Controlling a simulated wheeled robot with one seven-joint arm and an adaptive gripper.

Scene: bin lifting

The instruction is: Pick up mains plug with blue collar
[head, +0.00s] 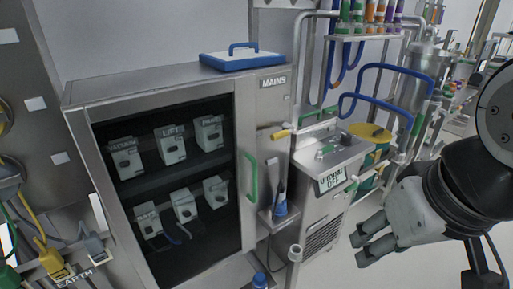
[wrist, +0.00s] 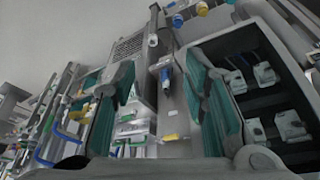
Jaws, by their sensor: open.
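The mains plug with a blue collar (head: 281,208) sits upright in a small grey holder on the narrow panel right of the cabinet door, below the MAINS label. It also shows in the wrist view (wrist: 165,77), between my fingers in the picture but farther off. My gripper (head: 362,247) is open and empty, right of the plug and apart from it. Its two teal-padded fingers (wrist: 158,72) are spread wide in the wrist view. The plug's lower end is hidden by the holder.
A steel cabinet (head: 152,91) with several white switch units stands left of the plug, with a green handle (head: 254,180). Another blue fitting (head: 260,279) is lower down. Floor near my gripper is clear.

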